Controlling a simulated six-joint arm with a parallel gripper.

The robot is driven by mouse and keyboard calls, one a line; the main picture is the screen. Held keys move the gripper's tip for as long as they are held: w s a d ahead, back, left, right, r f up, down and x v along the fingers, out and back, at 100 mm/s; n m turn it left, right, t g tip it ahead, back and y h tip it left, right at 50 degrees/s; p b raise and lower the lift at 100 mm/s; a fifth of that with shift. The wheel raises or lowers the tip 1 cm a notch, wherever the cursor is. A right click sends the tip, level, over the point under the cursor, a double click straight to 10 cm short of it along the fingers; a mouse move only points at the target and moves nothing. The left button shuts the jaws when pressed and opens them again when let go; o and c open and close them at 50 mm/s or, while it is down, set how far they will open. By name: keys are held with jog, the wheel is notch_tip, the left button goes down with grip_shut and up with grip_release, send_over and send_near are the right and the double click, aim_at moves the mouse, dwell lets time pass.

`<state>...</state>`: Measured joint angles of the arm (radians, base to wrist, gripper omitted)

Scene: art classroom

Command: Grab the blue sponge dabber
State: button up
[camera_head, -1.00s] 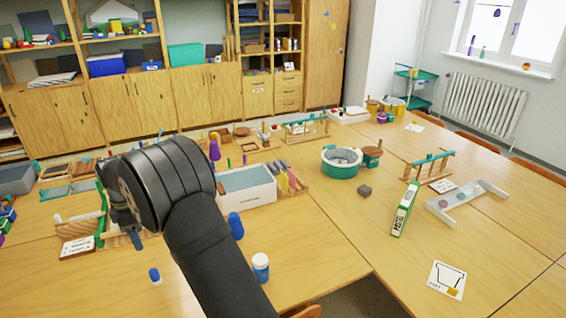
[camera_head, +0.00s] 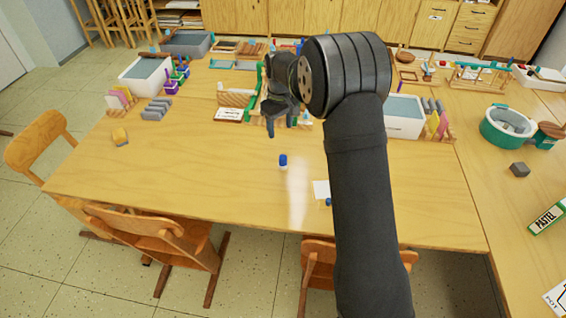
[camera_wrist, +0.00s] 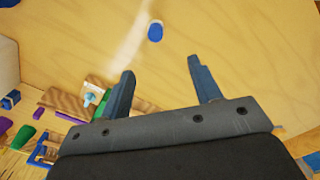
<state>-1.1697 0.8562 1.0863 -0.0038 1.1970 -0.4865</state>
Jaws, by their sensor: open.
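A small upright item with a blue top and pale base (camera_head: 283,161), which looks like the blue sponge dabber, stands alone on the wooden table. In the wrist view it shows as a blue oval (camera_wrist: 155,32) beyond the fingertips, between their lines. My gripper (camera_head: 282,128) is open and empty, above the table on the far side of the dabber. Its two separated fingers also show in the wrist view (camera_wrist: 160,66). Nothing is between them and they do not touch the dabber.
A wooden rack (camera_head: 238,98) and a white card (camera_head: 229,114) lie near my gripper. A white paper (camera_head: 321,189) and a small blue item (camera_head: 328,202) are beside my arm, which partly hides that area. Chairs (camera_head: 165,238) stand at the front edge.

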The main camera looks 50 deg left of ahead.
aim_at(283, 157)
notch_tip(283, 157, down, 12)
jog(key=shift+w+r, duration=0.1)
jog(key=shift+r, duration=0.15)
jog(key=shift+w+d+f, duration=0.1)
jog(key=shift+w+f, duration=0.1)
jog(key=shift+f, duration=1.1)
jog(key=shift+w+f, duration=0.2)
jog(key=shift+f, duration=1.1)
jog(key=c, duration=1.1)
jog(key=shift+o, duration=0.2)
jog(key=shift+r, duration=0.1)
